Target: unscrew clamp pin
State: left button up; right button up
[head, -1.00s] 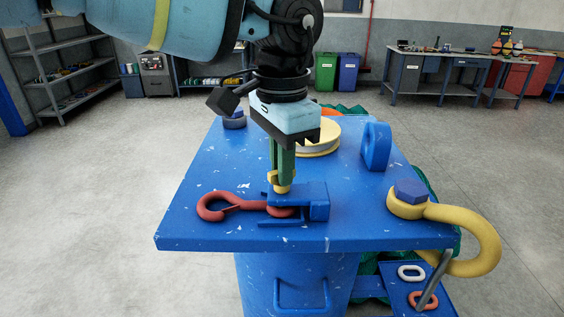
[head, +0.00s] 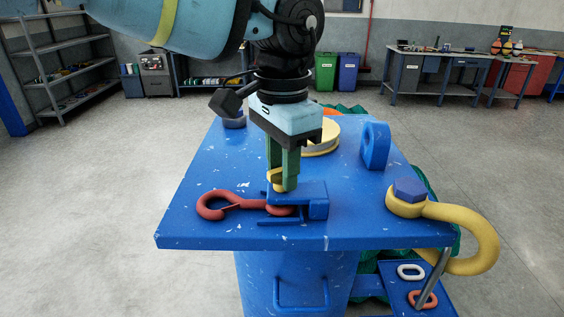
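The blue clamp (head: 318,200) sits on the blue table top (head: 195,218) near its front edge. The yellow clamp pin (head: 280,188) stands upright in the top of the clamp. My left gripper (head: 283,183) points straight down, with its two green fingers on either side of the yellow pin head, and looks shut on it. The fingers hide part of the pin. A red hook (head: 212,206) lies flat on the left, its shank end reaching into the clamp. My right gripper is not in view.
A yellow-rimmed spool (head: 325,140) stands behind the gripper. A blue upright lug (head: 375,146) and a large yellow hook (head: 470,235) with a blue hex head (head: 409,190) are on the right.

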aim_at(281, 168)
pick_arm(q)
jog(key=shift+w+a+f, duration=0.15)
jog(key=shift+w, duration=0.15)
jog(key=shift+r, duration=3.9)
